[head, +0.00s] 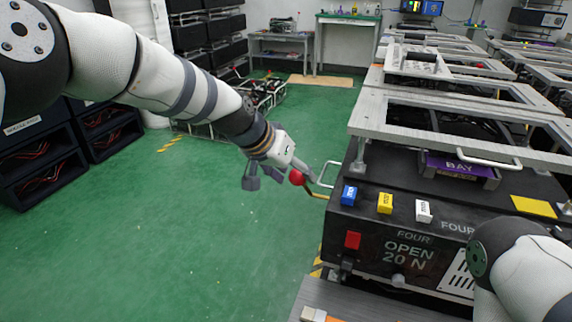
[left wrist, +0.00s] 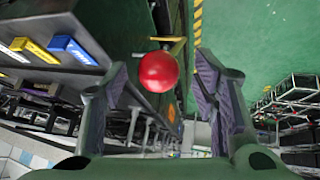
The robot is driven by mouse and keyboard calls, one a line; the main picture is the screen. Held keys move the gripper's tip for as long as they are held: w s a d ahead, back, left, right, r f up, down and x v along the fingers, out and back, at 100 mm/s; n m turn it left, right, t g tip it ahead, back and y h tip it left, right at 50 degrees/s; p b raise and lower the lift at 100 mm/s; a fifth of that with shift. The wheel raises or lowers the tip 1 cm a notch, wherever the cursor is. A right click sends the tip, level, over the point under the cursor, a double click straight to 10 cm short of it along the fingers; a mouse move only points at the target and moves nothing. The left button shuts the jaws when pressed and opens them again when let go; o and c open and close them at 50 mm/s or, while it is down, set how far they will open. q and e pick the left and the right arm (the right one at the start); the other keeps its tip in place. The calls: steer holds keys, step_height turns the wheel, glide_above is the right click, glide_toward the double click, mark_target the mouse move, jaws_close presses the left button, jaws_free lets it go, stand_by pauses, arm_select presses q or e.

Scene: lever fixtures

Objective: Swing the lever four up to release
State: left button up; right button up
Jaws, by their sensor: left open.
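The lever of fixture four has a red ball knob (head: 297,177) on a thin yellow rod (head: 318,194). The rod sticks out from the left side of the black box (head: 395,240) marked FOUR, OPEN 20 N. My left gripper (head: 279,174) is open at the knob. In the left wrist view the red ball (left wrist: 158,72) shows between the two spread fingers, nearer the left one, with gaps on both sides. How deep it sits between them I cannot tell. My right arm shows at the lower right; its gripper is out of view.
Blue (head: 349,195), yellow (head: 385,203) and white (head: 423,211) blocks sit along the box's top edge. A pale handle (head: 328,173) stands close beside the knob. Green floor (head: 150,240) lies open to the left.

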arm_select(q)
steer(key=v, duration=1)
steer(key=s+a+f+n+g+y+p, duration=0.15)
steer(key=s+a+f, duration=0.25)
steer(key=s+f, duration=0.75)
steer(key=s+a+f+n+g+y+p, duration=0.15)
steer(key=s+a+f, duration=0.25)
steer(key=s+f, duration=0.7)
steer(key=s+a+f+g, duration=0.1)
steer(key=s+a+f, duration=0.1)
steer(key=s, duration=0.7)
steer(key=s+a+f+n+g+y, duration=0.1)
steer(key=s+a, duration=0.3)
steer(key=s, duration=0.5)
steer(key=s+a+f+n+g+y, duration=0.1)
steer(key=s+a+f+g, duration=0.1)
steer(key=s, duration=0.7)
steer(key=shift+s+a+f+g+p, duration=0.4)
steer(key=shift+a+f, duration=0.25)
steer(key=shift+f, duration=0.15)
arm_select(e)
steer(key=w+r+t, duration=0.1)
steer(key=w+r, duration=0.3)
steer(key=shift+w+r+t, duration=0.15)
steer(key=shift+r+t, duration=0.1)
steer(key=shift+t, duration=0.15)
arm_select(q)
steer(key=shift+w, duration=0.15)
